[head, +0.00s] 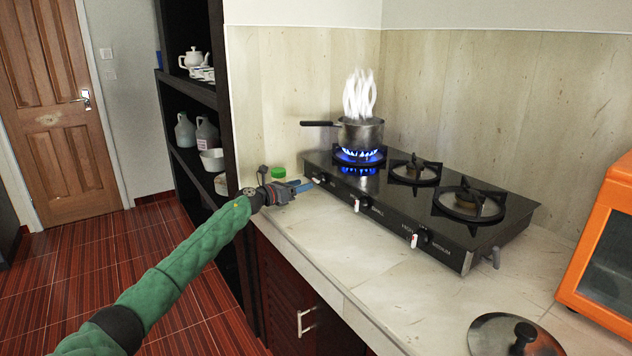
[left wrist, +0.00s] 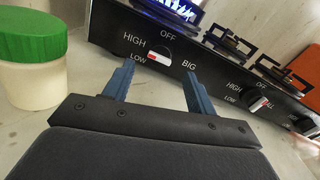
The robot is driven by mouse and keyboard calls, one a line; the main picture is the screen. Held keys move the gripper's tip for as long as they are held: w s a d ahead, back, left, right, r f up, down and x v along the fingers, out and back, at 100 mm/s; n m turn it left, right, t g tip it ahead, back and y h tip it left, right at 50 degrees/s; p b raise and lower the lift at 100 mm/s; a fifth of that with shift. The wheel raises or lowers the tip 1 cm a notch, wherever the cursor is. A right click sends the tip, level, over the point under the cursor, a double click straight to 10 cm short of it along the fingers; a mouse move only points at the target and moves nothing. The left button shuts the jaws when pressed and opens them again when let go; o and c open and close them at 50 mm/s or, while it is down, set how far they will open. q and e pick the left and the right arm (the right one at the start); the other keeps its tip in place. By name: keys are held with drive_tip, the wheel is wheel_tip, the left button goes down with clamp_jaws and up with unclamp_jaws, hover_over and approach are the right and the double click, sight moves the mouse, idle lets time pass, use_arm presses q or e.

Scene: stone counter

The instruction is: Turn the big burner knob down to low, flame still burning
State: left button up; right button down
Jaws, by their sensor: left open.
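The BIG burner knob (left wrist: 160,56) is on the front panel of the black stove (head: 468,238). In the left wrist view its red-marked end points left, close to the LOW label. My left gripper (left wrist: 158,72) is open and empty, its blue fingers pointing at the panel with the knob just beyond and between the tips. I cannot tell whether they touch it. In the head view the left gripper (head: 302,185) is at the stove's near left corner. A blue flame (head: 358,154) burns under a steaming saucepan (head: 361,133) on the left burner. My right gripper is not visible.
A green-lidded jar (left wrist: 30,70) stands close to the left of my gripper. Two more knobs sit along the panel, one at the middle (head: 361,203) and one at the right (head: 421,239). A pot lid (head: 490,338) and an orange oven (head: 590,255) are at right.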

sight(314, 180)
use_arm(q)
drive_tip(key=x, duration=0.4)
drive_tip(key=shift+s, duration=0.1)
drive_tip(key=shift+x, duration=1.1)
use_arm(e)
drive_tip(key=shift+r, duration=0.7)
use_arm(q)
drive_tip(key=shift+c, duration=0.5)
